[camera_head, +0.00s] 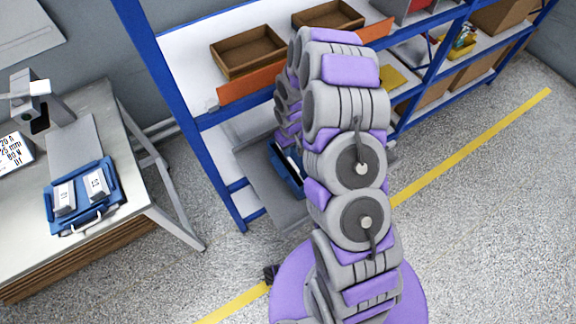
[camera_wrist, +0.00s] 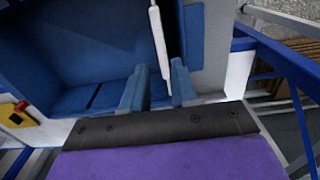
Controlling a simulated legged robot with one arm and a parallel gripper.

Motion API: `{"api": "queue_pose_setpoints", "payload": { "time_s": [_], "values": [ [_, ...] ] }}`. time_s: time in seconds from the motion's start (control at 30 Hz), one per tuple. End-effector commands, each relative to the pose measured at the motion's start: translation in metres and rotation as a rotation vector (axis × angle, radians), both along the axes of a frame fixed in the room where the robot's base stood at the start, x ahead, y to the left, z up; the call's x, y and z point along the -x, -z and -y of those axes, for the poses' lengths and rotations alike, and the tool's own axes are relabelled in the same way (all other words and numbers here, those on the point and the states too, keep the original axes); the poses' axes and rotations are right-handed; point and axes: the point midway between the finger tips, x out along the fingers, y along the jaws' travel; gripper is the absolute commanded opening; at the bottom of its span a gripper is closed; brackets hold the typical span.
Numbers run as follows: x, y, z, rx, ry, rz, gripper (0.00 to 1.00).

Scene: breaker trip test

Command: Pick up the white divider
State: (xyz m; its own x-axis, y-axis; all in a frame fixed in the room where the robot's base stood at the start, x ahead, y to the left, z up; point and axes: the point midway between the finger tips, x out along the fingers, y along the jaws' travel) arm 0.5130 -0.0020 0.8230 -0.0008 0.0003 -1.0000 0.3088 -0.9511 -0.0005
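The white divider (camera_wrist: 159,40) shows in the wrist view as a thin upright strip at the top centre, by the blue bin (camera_wrist: 60,50). My gripper (camera_wrist: 155,85) has its two blue-grey fingers apart. The divider's lower end lies between the fingers in the picture, closer to the right one; I cannot tell whether it touches. In the head view the blue bin (camera_head: 284,172) sits low in the shelving, partly behind my arm, with a white piece just visible in it. My gripper is hidden there by the arm.
Blue shelving (camera_head: 165,80) with brown trays (camera_head: 247,54) and an orange strip (camera_head: 250,84) surrounds the bin. A table (camera_head: 130,165) at left bears a blue carrier (camera_head: 62,222) with two grey blocks. The floor at right is clear.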

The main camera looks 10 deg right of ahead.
Motion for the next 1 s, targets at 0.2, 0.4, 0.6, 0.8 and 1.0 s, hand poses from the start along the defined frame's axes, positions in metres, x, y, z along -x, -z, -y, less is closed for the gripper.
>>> {"api": "queue_pose_setpoints", "payload": {
  "time_s": [0.2,0.4,0.6,0.8,1.0],
  "values": [
    [0.000,0.038,0.000,0.000,-0.001,0.000,0.28],
    [0.000,0.059,0.000,0.000,0.000,-0.001,0.28],
    [0.001,0.075,-0.001,0.001,0.000,-0.002,0.28],
    [0.003,0.104,-0.002,0.002,-0.001,-0.002,0.28],
    [0.003,0.111,-0.002,0.001,0.000,0.000,0.28]
  ]
}}
